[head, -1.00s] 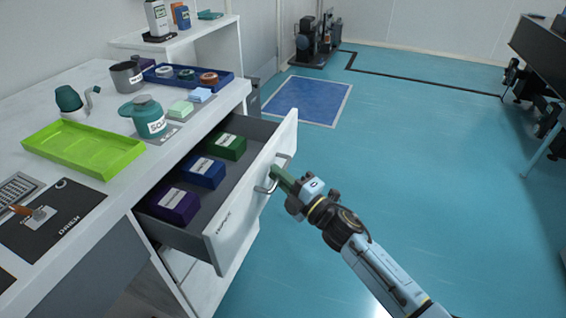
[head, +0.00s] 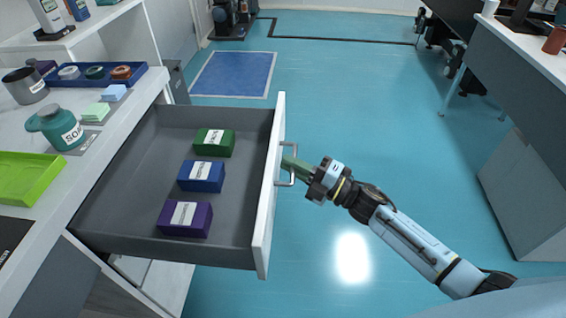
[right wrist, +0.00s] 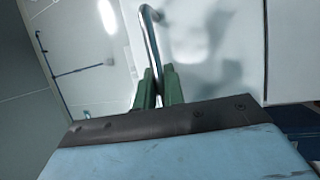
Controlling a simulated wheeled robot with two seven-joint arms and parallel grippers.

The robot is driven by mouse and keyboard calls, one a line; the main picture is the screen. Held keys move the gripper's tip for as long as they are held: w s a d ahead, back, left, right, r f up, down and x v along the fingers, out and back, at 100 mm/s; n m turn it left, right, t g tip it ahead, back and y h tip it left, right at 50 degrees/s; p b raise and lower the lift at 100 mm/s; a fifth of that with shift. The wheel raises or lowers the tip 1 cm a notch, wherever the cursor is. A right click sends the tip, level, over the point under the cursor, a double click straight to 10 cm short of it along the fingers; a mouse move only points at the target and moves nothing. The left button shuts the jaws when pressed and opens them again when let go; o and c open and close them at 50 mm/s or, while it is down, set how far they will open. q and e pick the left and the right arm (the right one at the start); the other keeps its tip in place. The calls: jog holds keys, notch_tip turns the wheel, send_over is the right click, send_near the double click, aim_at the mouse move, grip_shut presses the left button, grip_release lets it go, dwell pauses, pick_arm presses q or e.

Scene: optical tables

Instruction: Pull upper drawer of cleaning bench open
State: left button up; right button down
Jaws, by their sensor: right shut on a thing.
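The upper drawer (head: 150,185) of the white cleaning bench (head: 125,105) stands far out, its grey inside showing. A green box (head: 213,146), a blue box (head: 201,178) and a purple box (head: 184,222) lie in it toward the front. The metal handle (head: 291,178) is on the drawer's white front (head: 270,190). My right gripper (head: 290,165) is at the handle. In the right wrist view its green fingers (right wrist: 158,88) are shut on the handle bar (right wrist: 150,40). My left gripper is not in view.
On the bench top are a lime tray (head: 28,178), a teal soap bottle (head: 58,128), a grey cup (head: 24,86) and a blue tray (head: 110,84). Open teal floor (head: 350,120) lies right of the drawer. Another table (head: 530,170) stands at the far right.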

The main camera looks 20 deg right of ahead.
jog(key=shift+d, duration=0.1)
jog(key=c, duration=1.5)
grip_release()
